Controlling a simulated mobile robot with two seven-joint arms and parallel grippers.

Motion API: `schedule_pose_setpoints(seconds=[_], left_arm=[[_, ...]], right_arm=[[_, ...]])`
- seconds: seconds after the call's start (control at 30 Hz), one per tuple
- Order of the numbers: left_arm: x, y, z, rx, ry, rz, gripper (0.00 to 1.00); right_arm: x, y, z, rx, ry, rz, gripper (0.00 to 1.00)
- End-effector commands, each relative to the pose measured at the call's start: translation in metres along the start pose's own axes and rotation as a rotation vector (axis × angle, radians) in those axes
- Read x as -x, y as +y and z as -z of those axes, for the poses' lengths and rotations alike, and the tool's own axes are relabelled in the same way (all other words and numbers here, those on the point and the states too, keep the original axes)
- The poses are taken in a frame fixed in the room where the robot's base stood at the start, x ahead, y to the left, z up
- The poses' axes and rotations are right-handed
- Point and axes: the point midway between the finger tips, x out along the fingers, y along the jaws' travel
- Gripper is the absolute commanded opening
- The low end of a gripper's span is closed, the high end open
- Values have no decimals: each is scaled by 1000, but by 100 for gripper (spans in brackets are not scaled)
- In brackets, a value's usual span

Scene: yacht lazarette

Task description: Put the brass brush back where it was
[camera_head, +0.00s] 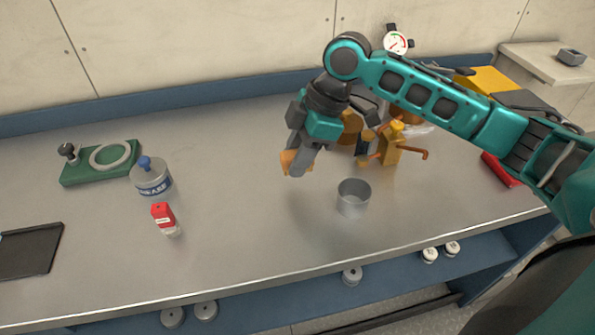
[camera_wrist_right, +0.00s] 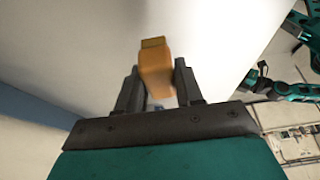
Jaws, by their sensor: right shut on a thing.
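My right gripper (camera_head: 293,170) is above the bench, pointing down, shut on the brass brush (camera_head: 289,161). In the right wrist view the brush (camera_wrist_right: 156,68) is an orange-brown block with a yellowish end, between the two dark fingers of the gripper (camera_wrist_right: 158,90). Its bristles cannot be made out clearly. A teal arm of mine shows small at the right of the wrist view, with a dark end, my left gripper (camera_wrist_right: 260,80), too small to read. The head view does not show it.
A grey metal cup (camera_head: 353,199) stands near the held brush. A yellow fixture with orange handles (camera_head: 392,148) stands behind it. The bench middle is clear.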

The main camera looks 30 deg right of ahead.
Motion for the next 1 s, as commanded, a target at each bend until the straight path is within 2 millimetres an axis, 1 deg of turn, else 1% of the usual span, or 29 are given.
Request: schedule_pose_setpoints(seconds=[0.07, 0.2, 0.3, 0.67, 0.7, 0.93, 1.0], left_arm=[[-1, 0, -1, 0, 0, 0, 43], [-3, 0, -5, 0, 0, 0, 43], [-4, 0, -6, 0, 0, 1, 43], [-2, 0, -6, 1, -4, 0, 43], [-2, 0, -7, 1, -5, 0, 43], [-2, 0, -8, 1, -7, 0, 43], [-1, 0, -8, 1, -7, 0, 43]], right_arm=[[-7, 0, -3, 0, 0, 2, 8], [-28, -1, -12, -3, -1, 3, 8], [-38, -1, -16, -1, 0, 2, 8], [-40, 0, -17, -1, 0, 1, 8], [-40, 0, -17, 0, -1, 0, 40], [-40, 0, -17, 0, 0, 0, 62], [-40, 0, -17, 0, 0, 1, 62]])
